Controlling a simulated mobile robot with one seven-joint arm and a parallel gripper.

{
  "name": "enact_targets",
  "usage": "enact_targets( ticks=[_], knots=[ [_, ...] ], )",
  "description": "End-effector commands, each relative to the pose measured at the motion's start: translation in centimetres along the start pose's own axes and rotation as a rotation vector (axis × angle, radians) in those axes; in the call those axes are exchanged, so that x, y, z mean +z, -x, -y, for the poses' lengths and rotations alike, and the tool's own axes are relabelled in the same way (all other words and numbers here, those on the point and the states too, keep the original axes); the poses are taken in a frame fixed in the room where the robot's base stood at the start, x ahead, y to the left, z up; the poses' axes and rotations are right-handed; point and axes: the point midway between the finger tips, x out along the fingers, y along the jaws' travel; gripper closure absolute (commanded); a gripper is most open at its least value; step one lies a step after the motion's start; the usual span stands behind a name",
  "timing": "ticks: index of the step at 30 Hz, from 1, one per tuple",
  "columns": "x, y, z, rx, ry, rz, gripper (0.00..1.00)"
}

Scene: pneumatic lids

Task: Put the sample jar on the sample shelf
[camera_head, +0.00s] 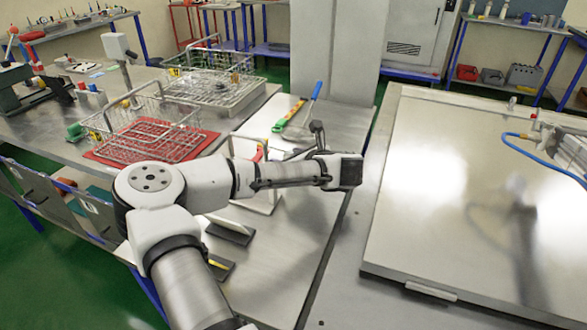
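My gripper (345,170) is at the end of my outstretched arm, over the metal table (285,265) near its right edge. It appears as a dark block seen from behind and the side. I cannot make out its fingertips or anything between them. I cannot pick out a sample jar for certain. A white upright panel piece (268,200) stands on the table, partly hidden behind my forearm. I cannot tell whether it is the sample shelf.
A large flat metal lid (430,190) with a front handle lies to the right, a blue hose (545,150) above it. Wire baskets (150,130) stand left, one on a red mat (110,155). A green-yellow tool (290,115) lies before a grey column (335,50).

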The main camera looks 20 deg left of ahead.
Motion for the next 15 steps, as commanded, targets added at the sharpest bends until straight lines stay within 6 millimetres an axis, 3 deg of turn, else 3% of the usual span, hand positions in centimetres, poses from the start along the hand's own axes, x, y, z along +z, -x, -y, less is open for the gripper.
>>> enact_targets(
  ticks=[1, 9, 15],
  knots=[
    [0.00, 0.02, 0.01, 0.000, 0.000, 0.000, 0.46],
    [0.03, 0.04, 0.01, 0.000, 0.000, 0.001, 0.82],
    [0.06, 0.05, 0.01, 0.000, 0.000, 0.001, 0.84]
  ],
)
